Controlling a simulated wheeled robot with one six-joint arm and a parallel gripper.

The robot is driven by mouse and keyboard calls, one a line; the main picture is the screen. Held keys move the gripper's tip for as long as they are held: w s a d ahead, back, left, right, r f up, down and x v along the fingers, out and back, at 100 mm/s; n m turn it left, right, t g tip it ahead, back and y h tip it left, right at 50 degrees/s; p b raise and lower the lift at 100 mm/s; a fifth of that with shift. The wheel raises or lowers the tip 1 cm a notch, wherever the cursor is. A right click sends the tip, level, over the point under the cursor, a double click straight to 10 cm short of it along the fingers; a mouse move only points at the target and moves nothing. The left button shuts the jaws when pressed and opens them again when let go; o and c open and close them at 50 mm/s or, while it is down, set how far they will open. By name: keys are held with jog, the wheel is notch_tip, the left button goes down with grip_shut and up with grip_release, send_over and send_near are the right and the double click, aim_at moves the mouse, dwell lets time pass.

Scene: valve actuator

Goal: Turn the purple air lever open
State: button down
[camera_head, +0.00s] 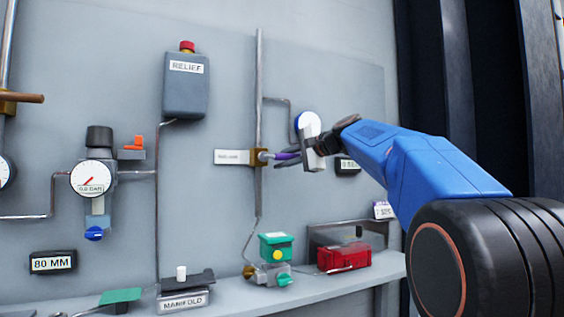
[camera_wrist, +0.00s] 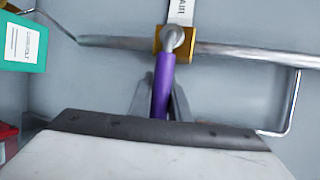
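The purple lever (camera_wrist: 163,82) extends from a brass valve body (camera_wrist: 178,46) on a thin metal pipe. In the head view the purple lever (camera_head: 287,156) points right from the brass valve (camera_head: 258,157), roughly at right angles to the upright pipe. My gripper (camera_wrist: 163,100) has a finger on each side of the lever's outer part. In the head view my gripper (camera_head: 286,160) reaches the lever from the right. The wrist housing hides the lever's end and the finger bases. Whether the fingers press on the lever is not clear.
A white label plate (camera_head: 233,157) sits left of the valve. A round gauge (camera_head: 307,122) is close behind my wrist. Below are a green-topped device (camera_head: 276,247) and a red box (camera_head: 343,257) on a shelf (camera_head: 230,307). The panel between is mostly clear.

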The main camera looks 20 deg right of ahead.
jog(key=shift+r, duration=0.1)
jog(key=shift+r+n+h, duration=0.5)
jog(key=shift+r+n, duration=0.2)
jog(key=shift+n, duration=0.2)
jog(key=shift+a+r+n+g+h, duration=0.25)
jog(key=shift+a+r+n+h, duration=0.2)
jog(key=shift+r+n+h, duration=0.5)
jog(key=shift+a+r+n+g+h, duration=0.2)
jog(key=shift+a+r+n+h, duration=0.4)
jog(key=shift+n+h, duration=0.4)
jog(key=shift+a+r+n+g+h, duration=0.3)
jog(key=shift+r+n+h, duration=0.5)
jog(key=shift+n, duration=0.35)
jog(key=shift+a+r, duration=0.1)
jog(key=c, duration=1.7)
grip_release()
jog(key=shift+o, duration=0.2)
